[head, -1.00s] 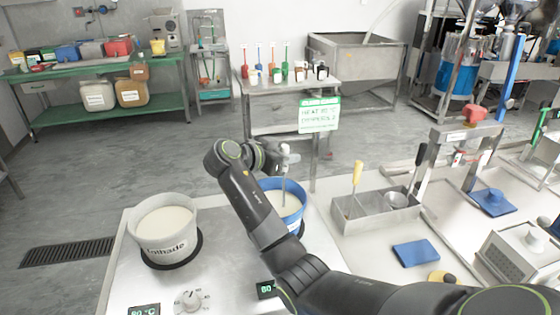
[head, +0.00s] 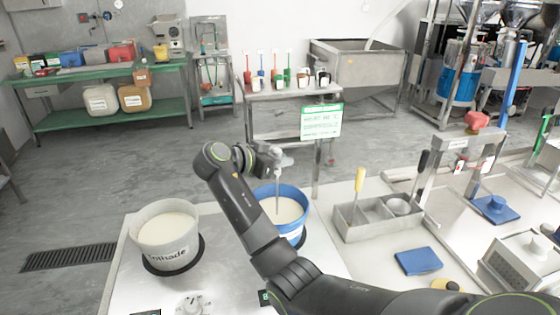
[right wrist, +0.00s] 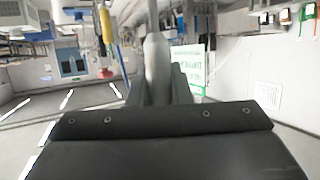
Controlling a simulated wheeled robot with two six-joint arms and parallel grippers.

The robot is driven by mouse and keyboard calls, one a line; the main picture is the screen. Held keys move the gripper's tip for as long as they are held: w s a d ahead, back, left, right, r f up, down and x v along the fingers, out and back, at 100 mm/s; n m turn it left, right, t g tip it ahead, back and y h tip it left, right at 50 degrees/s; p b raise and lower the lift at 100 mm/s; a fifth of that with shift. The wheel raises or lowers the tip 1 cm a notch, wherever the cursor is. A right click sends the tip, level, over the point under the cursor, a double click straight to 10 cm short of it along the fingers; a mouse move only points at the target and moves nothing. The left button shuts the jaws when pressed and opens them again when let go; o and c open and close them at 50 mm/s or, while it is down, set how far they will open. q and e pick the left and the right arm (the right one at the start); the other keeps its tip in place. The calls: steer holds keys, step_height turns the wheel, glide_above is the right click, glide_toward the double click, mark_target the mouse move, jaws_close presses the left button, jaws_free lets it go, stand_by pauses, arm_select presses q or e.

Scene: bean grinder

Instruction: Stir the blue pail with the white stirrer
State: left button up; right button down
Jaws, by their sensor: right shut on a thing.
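The blue pail (head: 296,192) stands on the steel bench and holds a cream-coloured liquid. My right gripper (head: 268,158) is above the pail's far side, shut on the white stirrer (head: 277,190). The stirrer's thin shaft hangs nearly upright inside the pail, left of its middle, and its lower end is hidden in the liquid. In the right wrist view the stirrer's grey-white handle (right wrist: 155,65) stands between the fingers. My left gripper is not in view.
A white pail (head: 168,240) of similar liquid stands left on the bench. A steel divided box (head: 375,222) with a yellow-handled tool (head: 359,180) is right of the blue pail. A blue pad (head: 418,261) lies in front of it. My right forearm crosses the bench's front.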

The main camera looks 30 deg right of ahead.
steer(key=shift+r+p, duration=2.6)
steer(key=shift+r, duration=1.8)
step_height(320, 180, up, 5)
steer(key=p, duration=0.3)
